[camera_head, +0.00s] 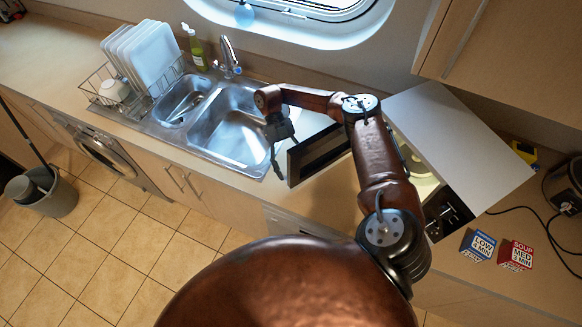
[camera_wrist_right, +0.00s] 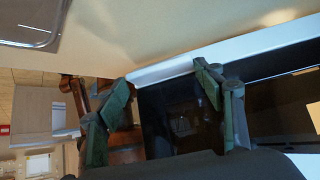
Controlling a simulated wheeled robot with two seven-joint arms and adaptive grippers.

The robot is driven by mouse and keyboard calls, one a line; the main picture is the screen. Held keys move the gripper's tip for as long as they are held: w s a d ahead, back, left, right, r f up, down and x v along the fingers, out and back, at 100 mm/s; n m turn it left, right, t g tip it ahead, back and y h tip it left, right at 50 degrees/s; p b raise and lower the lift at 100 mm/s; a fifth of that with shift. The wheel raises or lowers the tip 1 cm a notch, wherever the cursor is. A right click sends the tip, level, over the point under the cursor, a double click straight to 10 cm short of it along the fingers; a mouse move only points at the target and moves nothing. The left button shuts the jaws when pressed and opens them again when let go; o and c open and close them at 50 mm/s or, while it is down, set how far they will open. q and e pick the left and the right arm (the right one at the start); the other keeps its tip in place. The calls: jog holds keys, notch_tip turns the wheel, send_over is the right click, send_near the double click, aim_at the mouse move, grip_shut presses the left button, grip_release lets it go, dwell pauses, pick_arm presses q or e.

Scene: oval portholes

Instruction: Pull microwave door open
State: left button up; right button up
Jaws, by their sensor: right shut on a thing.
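The microwave (camera_head: 465,135), with a pale top, stands on the counter at the right. Its door (camera_head: 303,165), with a dark window, is swung well open to the left, and part of the lit interior (camera_head: 422,172) shows behind my right arm. My right gripper (camera_head: 273,150) is at the door's free outer edge. In the right wrist view the dark door (camera_wrist_right: 175,118) with its pale edge lies between the fingers (camera_wrist_right: 165,105), and the gripper is shut on the door. The arm hides part of the door and the microwave's front. My left gripper is not in view.
A steel double sink (camera_head: 235,125) lies left of the door, with a dish rack of plates (camera_head: 145,60) beyond it. A blue box (camera_head: 478,246) and a red box (camera_head: 515,256) stand right of the microwave. A grey bucket (camera_head: 55,198) is on the tiled floor.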

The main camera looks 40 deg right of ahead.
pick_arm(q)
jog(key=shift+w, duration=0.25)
pick_arm(e)
jog(key=shift+d, duration=0.15)
jog(key=o, duration=1.5)
jog(key=shift+o, duration=1)
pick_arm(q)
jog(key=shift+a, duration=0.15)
pick_arm(e)
jog(key=shift+w, duration=0.1)
jog(key=a+v, duration=0.1)
jog(key=v, duration=1.1)
jog(key=shift+d, duration=0.35)
